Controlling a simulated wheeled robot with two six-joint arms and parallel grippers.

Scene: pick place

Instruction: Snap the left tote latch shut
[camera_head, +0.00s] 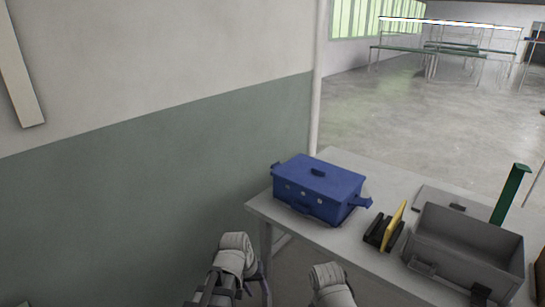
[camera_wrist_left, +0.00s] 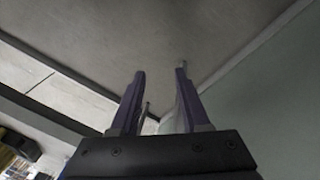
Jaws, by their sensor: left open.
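The blue tote (camera_head: 322,180) stands on the table in the head view with its lid on and a dark handle on top. A small blue tab (camera_head: 276,166), perhaps the left latch, sticks out at its left end; its exact position is too small to tell. In the head view my left arm is low, left of the table and apart from the tote. My right gripper is not visible.
The grey table (camera_head: 385,266) also holds a black holder (camera_head: 378,232) with a yellow piece (camera_head: 394,226), and an open grey bin (camera_head: 465,245). A green post (camera_head: 511,194) rises behind the bin. A wall (camera_head: 150,200) stands on the left.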

